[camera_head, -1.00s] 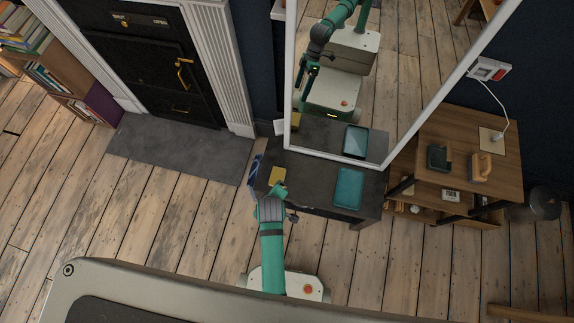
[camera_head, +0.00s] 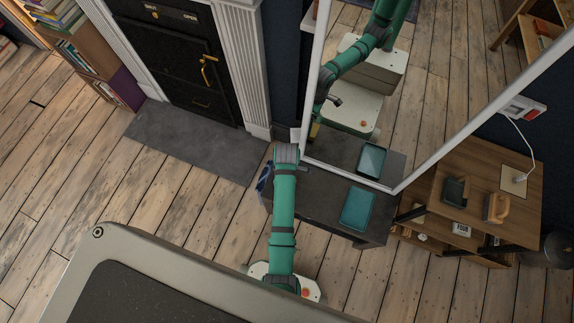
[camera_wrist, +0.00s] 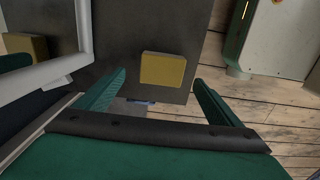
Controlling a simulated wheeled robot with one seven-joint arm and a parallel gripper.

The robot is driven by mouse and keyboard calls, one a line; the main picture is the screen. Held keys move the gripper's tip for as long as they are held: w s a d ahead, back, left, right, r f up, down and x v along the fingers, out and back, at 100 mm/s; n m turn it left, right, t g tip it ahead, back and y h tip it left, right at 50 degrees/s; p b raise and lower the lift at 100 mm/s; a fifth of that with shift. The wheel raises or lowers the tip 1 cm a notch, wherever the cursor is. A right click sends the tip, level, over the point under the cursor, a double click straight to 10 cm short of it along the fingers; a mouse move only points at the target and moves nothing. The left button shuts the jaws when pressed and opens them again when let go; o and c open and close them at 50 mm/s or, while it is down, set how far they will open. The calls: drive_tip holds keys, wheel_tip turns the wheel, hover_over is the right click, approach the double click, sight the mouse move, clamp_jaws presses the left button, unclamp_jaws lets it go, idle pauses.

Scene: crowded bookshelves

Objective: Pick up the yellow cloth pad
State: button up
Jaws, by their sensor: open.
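The yellow cloth pad (camera_wrist: 163,70) lies flat on the dark table (camera_wrist: 125,30) in the wrist view. My gripper (camera_wrist: 160,78) is open and empty, with one finger to the left and one to the right of the pad. The fingertips frame the pad's near part in the picture; I cannot tell how far above the table they are.
A white-framed mirror (camera_head: 452,105) stands at the table's back edge; its frame (camera_wrist: 60,70) is close to my left finger. A teal tray (camera_head: 357,208) lies on the table's right part. A wooden side table (camera_head: 482,180) stands further right.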

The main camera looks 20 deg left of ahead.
drive_tip(key=shift+s+d+f, duration=0.1)
drive_tip(key=shift+f, duration=1.35)
drive_tip(key=shift+s+f, duration=0.1)
drive_tip(key=shift+f, duration=1.35)
drive_tip(key=c, duration=1.2)
